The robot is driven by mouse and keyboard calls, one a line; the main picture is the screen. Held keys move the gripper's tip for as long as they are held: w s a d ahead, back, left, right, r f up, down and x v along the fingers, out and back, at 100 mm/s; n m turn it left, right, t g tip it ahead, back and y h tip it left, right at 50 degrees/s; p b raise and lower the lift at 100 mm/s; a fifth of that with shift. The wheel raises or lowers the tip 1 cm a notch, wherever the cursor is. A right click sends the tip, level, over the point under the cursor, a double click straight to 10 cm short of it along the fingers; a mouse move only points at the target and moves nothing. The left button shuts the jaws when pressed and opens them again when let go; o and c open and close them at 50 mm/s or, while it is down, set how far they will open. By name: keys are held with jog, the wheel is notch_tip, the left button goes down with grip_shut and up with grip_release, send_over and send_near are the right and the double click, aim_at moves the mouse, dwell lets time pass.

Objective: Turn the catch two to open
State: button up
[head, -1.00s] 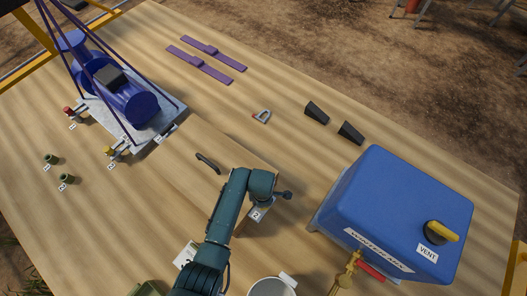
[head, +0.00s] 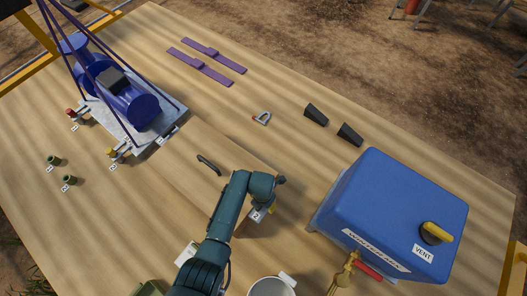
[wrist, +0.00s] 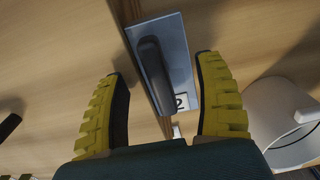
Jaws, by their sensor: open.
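Catch two is a dark elongated handle (wrist: 155,75) on a grey plate (wrist: 178,42) with a label "2" (wrist: 181,101), in the middle of the wrist view. The handle lies roughly along the plate, slightly slanted. My gripper (wrist: 160,70) is open, with one yellow-padded finger on each side of the handle and visible gaps to both. In the head view my gripper (head: 272,209) is at the label "2" (head: 257,214) on the side of the wooden box; my arm hides most of the catch there.
A black handle (head: 208,163) lies on the wooden top behind my arm. A white pot (head: 271,288) stands close by and shows at right in the wrist view (wrist: 283,125). The blue tank (head: 395,210) is to the right. Black wedges (head: 316,115) lie farther back.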

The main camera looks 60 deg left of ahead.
notch_tip(320, 180, up, 7)
jog(key=p, duration=0.7)
jog(key=shift+r, duration=0.1)
notch_tip(320, 180, up, 12)
dwell(0.4)
